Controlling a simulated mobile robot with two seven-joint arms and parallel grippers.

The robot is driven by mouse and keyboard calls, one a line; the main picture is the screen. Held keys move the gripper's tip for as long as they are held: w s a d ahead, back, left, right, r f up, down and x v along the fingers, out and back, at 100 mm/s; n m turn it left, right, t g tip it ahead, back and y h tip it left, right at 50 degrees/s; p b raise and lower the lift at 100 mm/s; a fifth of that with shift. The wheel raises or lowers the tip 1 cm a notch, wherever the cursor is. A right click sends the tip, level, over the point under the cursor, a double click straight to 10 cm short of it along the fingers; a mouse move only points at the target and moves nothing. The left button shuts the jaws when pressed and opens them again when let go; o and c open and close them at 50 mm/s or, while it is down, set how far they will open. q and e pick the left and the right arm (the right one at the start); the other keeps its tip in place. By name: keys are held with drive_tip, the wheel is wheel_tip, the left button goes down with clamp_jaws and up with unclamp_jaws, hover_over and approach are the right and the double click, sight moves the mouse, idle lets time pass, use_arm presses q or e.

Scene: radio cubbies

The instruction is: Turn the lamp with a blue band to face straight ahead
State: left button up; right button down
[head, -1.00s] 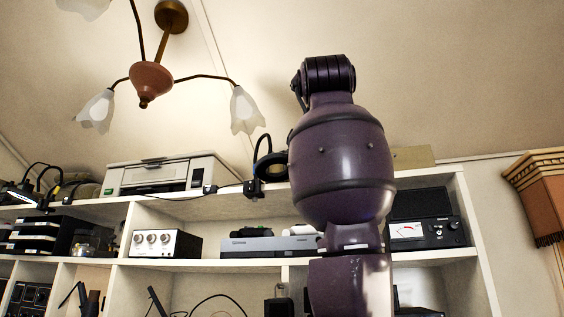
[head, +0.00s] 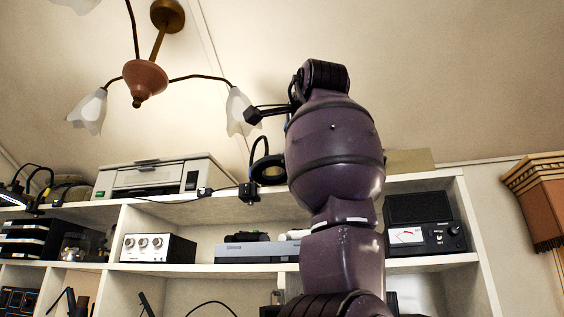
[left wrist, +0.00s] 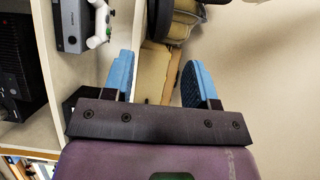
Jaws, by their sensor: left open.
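A black gooseneck lamp (head: 268,170) with a round head stands on top of the shelf unit, left of my arm. Another black lamp (head: 22,190), lit, is at the far left of the shelf top. My arm hides part of the shelf top. My right gripper is not in view.
A printer (head: 160,178) stands left of the gooseneck lamp, and a cardboard box (head: 408,160) right of my arm. A ceiling lamp (head: 150,84) hangs close to my gripper in the picture. Cubbies below hold a grey console (head: 256,252) and a black radio (head: 428,237).

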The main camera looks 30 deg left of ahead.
sight(283, 160)
use_arm(q)
drive_tip(key=p+x, duration=0.2)
drive_tip(key=x, duration=0.7)
drive_tip(key=shift+w+p, duration=0.1)
drive_tip(key=shift+p, duration=0.3)
drive_tip(key=shift+w+a, duration=0.4)
drive_tip(key=shift+w, duration=0.05)
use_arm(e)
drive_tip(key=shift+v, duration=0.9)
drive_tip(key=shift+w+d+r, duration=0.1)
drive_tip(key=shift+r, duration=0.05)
use_arm(q)
clamp_jaws()
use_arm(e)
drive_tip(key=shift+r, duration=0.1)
